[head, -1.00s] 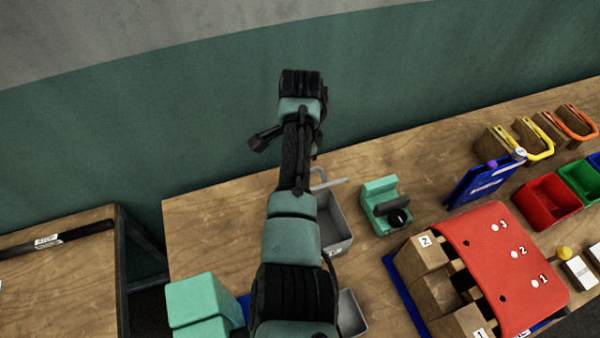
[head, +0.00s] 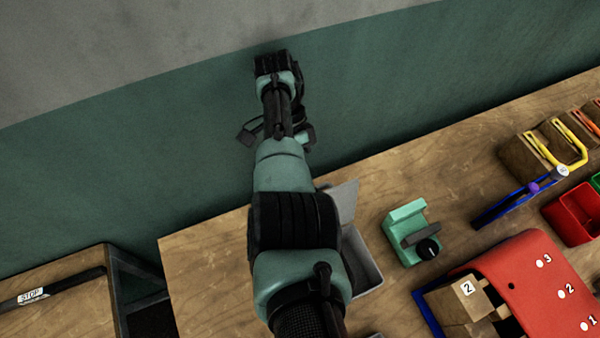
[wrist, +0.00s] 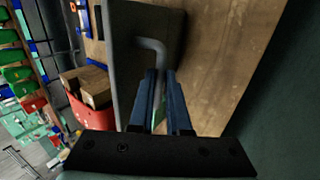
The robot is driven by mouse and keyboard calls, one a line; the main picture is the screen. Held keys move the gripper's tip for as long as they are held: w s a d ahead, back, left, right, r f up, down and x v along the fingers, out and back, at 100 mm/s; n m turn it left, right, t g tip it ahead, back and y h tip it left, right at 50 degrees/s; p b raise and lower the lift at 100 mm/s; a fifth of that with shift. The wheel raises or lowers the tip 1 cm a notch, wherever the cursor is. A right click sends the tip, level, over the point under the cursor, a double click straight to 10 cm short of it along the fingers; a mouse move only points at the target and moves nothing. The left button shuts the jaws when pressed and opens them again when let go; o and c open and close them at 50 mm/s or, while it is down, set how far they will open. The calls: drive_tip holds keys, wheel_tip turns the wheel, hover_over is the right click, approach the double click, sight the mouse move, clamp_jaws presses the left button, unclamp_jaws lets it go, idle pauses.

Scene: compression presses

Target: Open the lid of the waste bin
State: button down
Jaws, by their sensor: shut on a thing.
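The grey waste bin (head: 366,272) stands on the bench, partly hidden behind my arm in the head view. Its grey lid (head: 345,203) is raised at the bin's far side. In the wrist view the lid (wrist: 120,70) is a dark grey panel with a bent grey handle (wrist: 154,46). My gripper (wrist: 161,74) has its two blue fingers closed on the end of this handle. The fingertips are hidden behind my arm in the head view.
A green device with a black knob (head: 408,232) stands right of the bin. A red sloped panel with numbered holes (head: 530,275) is farther right. The green wall (head: 420,80) rises close behind the bench (head: 205,262). Bare bench lies to the left.

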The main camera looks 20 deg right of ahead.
drive_tip(key=shift+s+f, duration=0.35)
drive_tip(key=c, duration=0.9)
unclamp_jaws()
drive_tip(key=shift+r, duration=0.1)
drive_tip(key=shift+w, duration=0.15)
drive_tip(key=shift+r, duration=0.25)
wheel_tip(320, 180, up, 10)
drive_tip(key=p, duration=1)
drive_tip(key=shift+f, duration=0.2)
